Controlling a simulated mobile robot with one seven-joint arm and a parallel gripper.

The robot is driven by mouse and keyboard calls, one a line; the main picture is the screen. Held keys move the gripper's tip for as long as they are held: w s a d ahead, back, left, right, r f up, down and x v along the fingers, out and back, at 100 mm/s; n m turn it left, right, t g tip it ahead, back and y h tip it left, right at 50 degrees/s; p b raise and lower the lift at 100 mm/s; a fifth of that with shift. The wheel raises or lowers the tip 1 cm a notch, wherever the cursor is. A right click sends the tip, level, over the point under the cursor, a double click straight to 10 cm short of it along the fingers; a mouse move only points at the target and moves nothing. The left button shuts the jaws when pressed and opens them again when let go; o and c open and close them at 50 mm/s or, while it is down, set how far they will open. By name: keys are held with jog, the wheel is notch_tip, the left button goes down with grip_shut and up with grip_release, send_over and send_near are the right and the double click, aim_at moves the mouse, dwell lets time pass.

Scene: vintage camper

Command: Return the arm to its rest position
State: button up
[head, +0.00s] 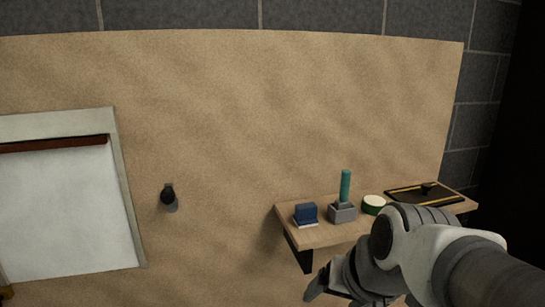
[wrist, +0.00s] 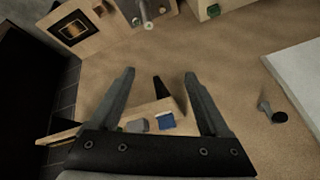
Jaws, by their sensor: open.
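My arm reaches in from the lower right of the head view, in front of and below the small wooden shelf. My gripper (head: 318,288) is partly cut off by the bottom edge there. In the wrist view my gripper (wrist: 160,75) shows two grey fingers spread wide apart, with nothing between their tips. The shelf (wrist: 62,133) shows behind and between the fingers, partly hidden by the gripper's dark base.
A dark knob (head: 168,195) and white panel (head: 65,215) are left.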

jog(key=s+d+n+h, duration=0.2)
jog(key=s+d, duration=0.2)
jog(key=s, duration=0.2)
notch_tip(320, 180, up, 16)
jog(key=p, duration=1.5)
jog(key=shift+d+f, duration=0.2)
jog(key=shift+a+n, duration=0.15)
jog(key=shift+n, duration=0.15)
